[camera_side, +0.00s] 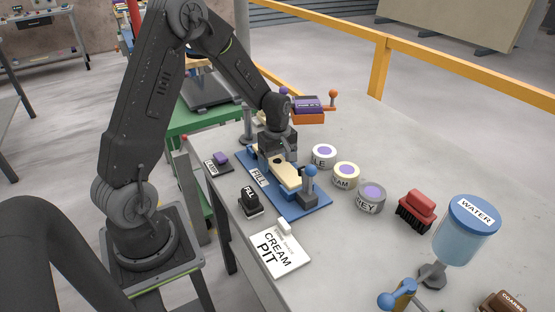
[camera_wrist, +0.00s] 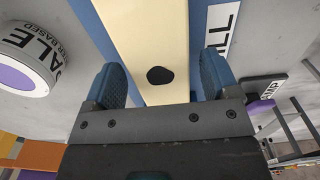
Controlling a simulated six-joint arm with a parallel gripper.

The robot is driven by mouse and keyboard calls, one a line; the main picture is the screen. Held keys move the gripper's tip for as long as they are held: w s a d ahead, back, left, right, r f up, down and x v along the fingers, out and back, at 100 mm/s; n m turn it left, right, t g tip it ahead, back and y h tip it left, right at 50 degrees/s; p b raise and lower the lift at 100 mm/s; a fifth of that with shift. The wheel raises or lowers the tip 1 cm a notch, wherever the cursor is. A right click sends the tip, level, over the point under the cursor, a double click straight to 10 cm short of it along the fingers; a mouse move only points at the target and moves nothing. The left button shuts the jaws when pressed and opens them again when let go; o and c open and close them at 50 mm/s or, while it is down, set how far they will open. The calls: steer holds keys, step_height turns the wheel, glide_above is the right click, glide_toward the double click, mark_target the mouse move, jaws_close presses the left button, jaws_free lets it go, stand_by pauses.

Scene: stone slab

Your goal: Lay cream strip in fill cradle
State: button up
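The cream strip (camera_side: 291,185) lies along the blue fill cradle (camera_side: 306,211), beneath my gripper (camera_side: 284,163) in the side view. In the wrist view the strip (camera_wrist: 142,25) runs lengthwise away from me, with a dark pit in its top face. My gripper's two blue-padded fingers (camera_wrist: 160,82) stand on either side of the strip, with narrow gaps between pads and strip edges. The gripper is open and holds nothing. The cradle's FILL label (camera_side: 259,177) shows at its left. The strip's underside is hidden.
A CREAM PIT card (camera_side: 281,258) and black filler block (camera_side: 249,202) lie in front of the cradle. Several labelled round tubs, including the cream one (camera_side: 345,176), stand to its right. A red brush (camera_side: 416,211) and WATER jar (camera_side: 466,232) are farther right.

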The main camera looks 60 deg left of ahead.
mark_target(278, 162)
step_height(278, 162, up, 12)
steer(key=s+d+r+m+t, duration=0.2)
steer(key=s+d+r+m, duration=0.1)
steer(key=s+d+m, duration=0.2)
steer(key=s+d+r+m+t, duration=0.1)
steer(key=s+d+r+m, duration=0.3)
steer(key=s+d+m, duration=0.2)
steer(key=s+d+r+m+t, duration=0.2)
steer(key=s+d+r+m, duration=0.1)
steer(key=s+d+m, duration=0.3)
steer(key=shift+s+r+m+t, duration=0.15)
steer(key=shift+s+m+t, duration=0.2)
steer(key=shift+m, duration=0.15)
steer(key=shift+c, duration=0.2)
